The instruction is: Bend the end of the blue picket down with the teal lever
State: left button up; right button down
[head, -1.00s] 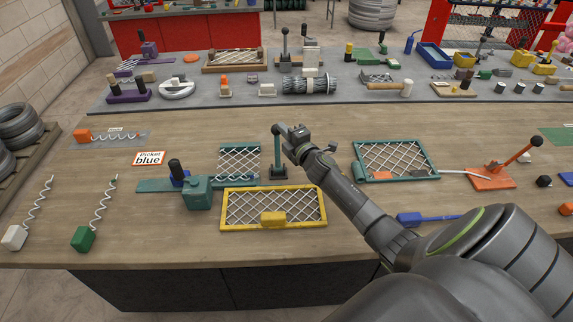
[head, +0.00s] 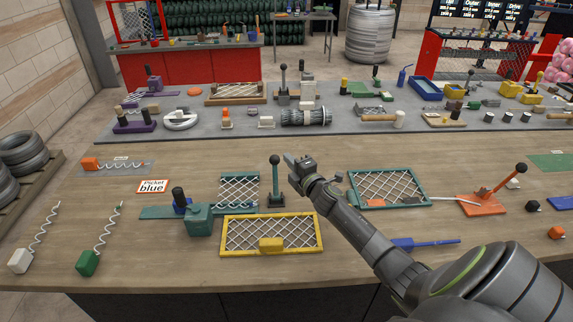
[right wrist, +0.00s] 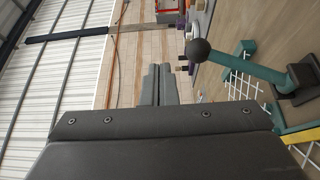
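The teal lever (head: 276,183) stands upright on a dark base just behind the yellow mesh frame, with a black ball knob on top. It also shows in the right wrist view (right wrist: 250,68), with its knob near the fingers. My right gripper (head: 291,158) is just right of the knob, apart from it. Its fingers look shut and empty in the right wrist view (right wrist: 159,85). A teal mesh panel (head: 240,188) lies left of the lever. A blue piece (head: 184,209) shows partly behind a teal block (head: 199,220); I cannot make out the picket's end. My left gripper is not in view.
The yellow mesh frame (head: 226,250) is in front. A second teal frame (head: 428,203) and an orange lever (head: 508,184) are at right. White (head: 18,261) and green (head: 88,263) blocks with coils lie at left.

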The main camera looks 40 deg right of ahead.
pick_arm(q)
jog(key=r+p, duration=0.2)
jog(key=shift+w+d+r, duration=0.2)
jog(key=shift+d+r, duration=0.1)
pick_arm(e)
jog(key=s+r, duration=0.4)
jog(key=s, duration=0.3)
jog(key=shift+d+r, duration=0.15)
jog(key=shift+d, duration=0.1)
jog(key=shift+s, duration=0.15)
